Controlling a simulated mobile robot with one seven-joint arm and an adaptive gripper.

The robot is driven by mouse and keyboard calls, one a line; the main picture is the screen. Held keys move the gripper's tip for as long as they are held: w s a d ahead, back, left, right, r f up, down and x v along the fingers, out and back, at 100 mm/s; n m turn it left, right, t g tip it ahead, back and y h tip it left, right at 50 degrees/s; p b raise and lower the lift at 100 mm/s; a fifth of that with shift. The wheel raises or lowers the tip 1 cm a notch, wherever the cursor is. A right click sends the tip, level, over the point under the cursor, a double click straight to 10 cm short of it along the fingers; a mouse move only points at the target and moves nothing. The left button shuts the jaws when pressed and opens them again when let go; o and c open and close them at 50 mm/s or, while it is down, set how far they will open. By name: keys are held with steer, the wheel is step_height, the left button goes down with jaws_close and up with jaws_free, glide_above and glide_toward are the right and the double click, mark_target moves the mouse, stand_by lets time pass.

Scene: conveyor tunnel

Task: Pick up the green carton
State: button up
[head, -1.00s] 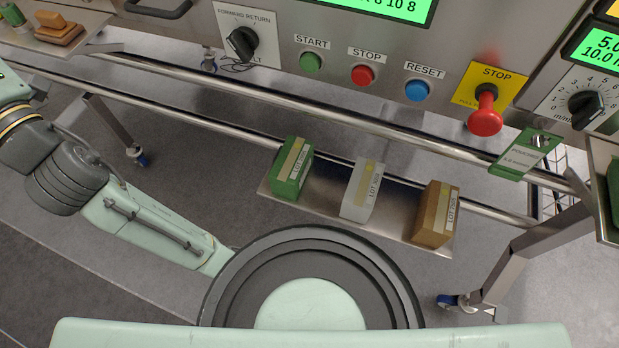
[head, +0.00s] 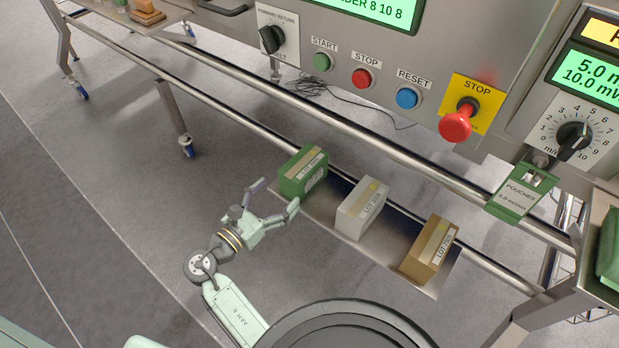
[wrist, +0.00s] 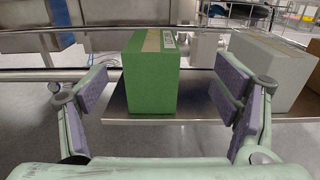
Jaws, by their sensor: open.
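The green carton (head: 304,174) stands at the left end of a metal shelf under the control panel, with a tan tape strip and a lot label on top. In the wrist view the green carton (wrist: 151,77) stands ahead, between the lines of the two fingers. My gripper (head: 276,199) is open and empty, just in front and to the left of the carton, its fingers pointing toward it. In the wrist view my gripper (wrist: 165,98) has its fingers spread wider than the carton.
A white carton (head: 362,210) stands right of the green one, and a brown carton (head: 429,248) further right. The shelf (head: 328,212) has bare gaps between cartons. A rail (head: 330,120) runs above and behind. A red stop button (head: 457,124) juts out above. The floor at left is clear.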

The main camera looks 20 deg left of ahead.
mark_target(289, 180)
steer(key=x, duration=0.5)
steer(key=shift+w+a+p, duration=0.15)
steer(key=shift+a+p, duration=0.05)
steer(key=shift+p, duration=0.1)
steer(key=x, duration=0.4)
steer(key=shift+w+a+f+p, duration=0.15)
steer(key=shift+w+f+p, duration=0.2)
steer(key=shift+w, duration=0.1)
steer(key=shift+c, duration=0.4)
steer(key=shift+r, duration=0.15)
steer(key=c, duration=1.6)
